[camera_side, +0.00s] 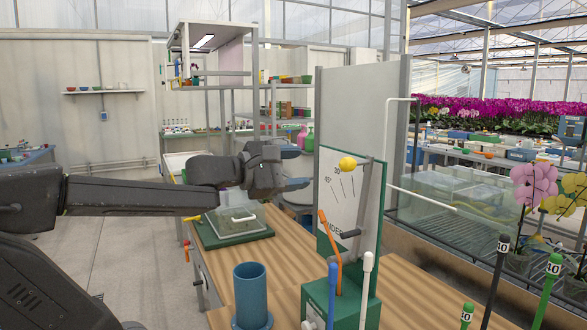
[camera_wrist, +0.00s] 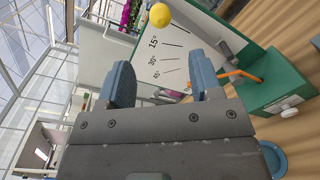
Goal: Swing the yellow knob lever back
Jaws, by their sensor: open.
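The yellow knob (camera_side: 347,163) is at the upper end of a dark lever bar (camera_side: 363,198), in front of a white board (camera_side: 345,190) with angle marks. The lever stands nearly upright. My gripper (camera_side: 302,168) is to the left of the knob, at about its height, with its jaws apart and empty. In the wrist view the knob (camera_wrist: 160,15) shows past the blue-grey fingers (camera_wrist: 161,82), roughly in line with the gap between them. A clear gap separates the fingers from the knob in the side view. The lever's lower end is partly hidden.
A blue cup (camera_side: 252,290) and a green tray with a clear cover (camera_side: 236,222) are on the wooden bench. A tall grey panel (camera_side: 358,90) stands behind.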

